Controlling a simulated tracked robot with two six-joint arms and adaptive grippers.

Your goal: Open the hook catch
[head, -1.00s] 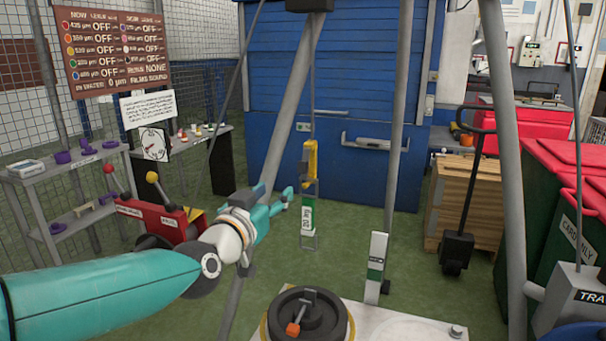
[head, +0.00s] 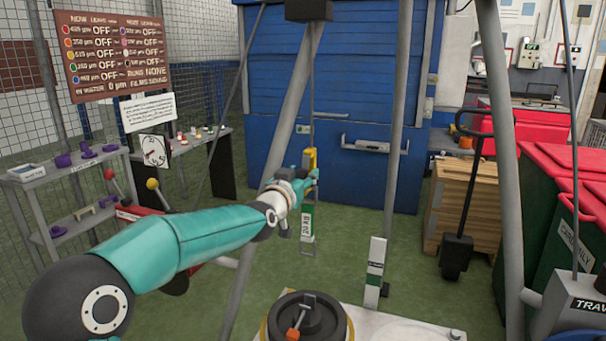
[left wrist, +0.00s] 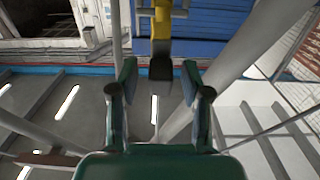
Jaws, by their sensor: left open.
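The yellow hook piece (head: 311,158) hangs on a thin vertical line in front of the blue door, mostly hidden by my left gripper (head: 312,177). A white and green labelled weight (head: 307,222) hangs below it. In the left wrist view the yellow piece (left wrist: 160,25) is at the top, with a dark block (left wrist: 160,68) at its end. My left gripper's two fingers (left wrist: 158,82) are apart, one on each side of the dark block's line. I cannot tell whether they touch anything. The catch's own state is not clear. My right gripper is not in view.
A grey slanted pole (head: 275,150) passes close behind my left arm. A black round turntable (head: 306,320) with an orange-tipped handle sits below. A white and green post (head: 375,272) stands to its right. A shelf (head: 70,185) and dial stand left.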

